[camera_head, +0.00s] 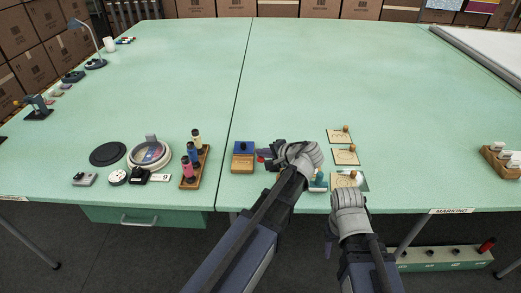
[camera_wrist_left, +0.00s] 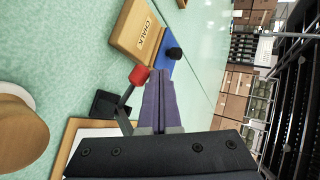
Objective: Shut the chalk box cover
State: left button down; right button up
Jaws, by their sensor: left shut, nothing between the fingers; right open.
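The chalk box (camera_head: 243,163) stands near the table's front edge, left of my left gripper. Its wooden part, lettered CHALK, shows in the left wrist view (camera_wrist_left: 138,30). A blue panel (camera_head: 245,146) with a dark knob adjoins the wood; in the left wrist view the blue panel (camera_wrist_left: 160,62) and black knob (camera_wrist_left: 175,53) lie just beyond my fingertips. Whether this panel is the cover, I cannot tell. My left gripper (camera_head: 260,153) is shut and empty, close to the box's right side; contact is unclear. My right gripper (camera_head: 328,237) is open in front of the table edge, its fingers partly hidden.
A red-knobbed black fixture (camera_wrist_left: 138,76) is close beside my left fingers. A wooden rack of coloured bottles (camera_head: 194,168) stands left of the box. Wooden cards with knobs (camera_head: 345,156) lie to the right. The table behind the box is clear.

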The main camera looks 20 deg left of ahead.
pick_arm(q)
jog(key=shift+s+d+r+p, duration=0.3)
jog(key=shift+d+r, duration=0.05)
jog(key=shift+r, duration=0.2)
jog(key=p+v, duration=0.3)
jog(key=v, duration=0.4)
jog(key=shift+s+d+f, duration=0.1)
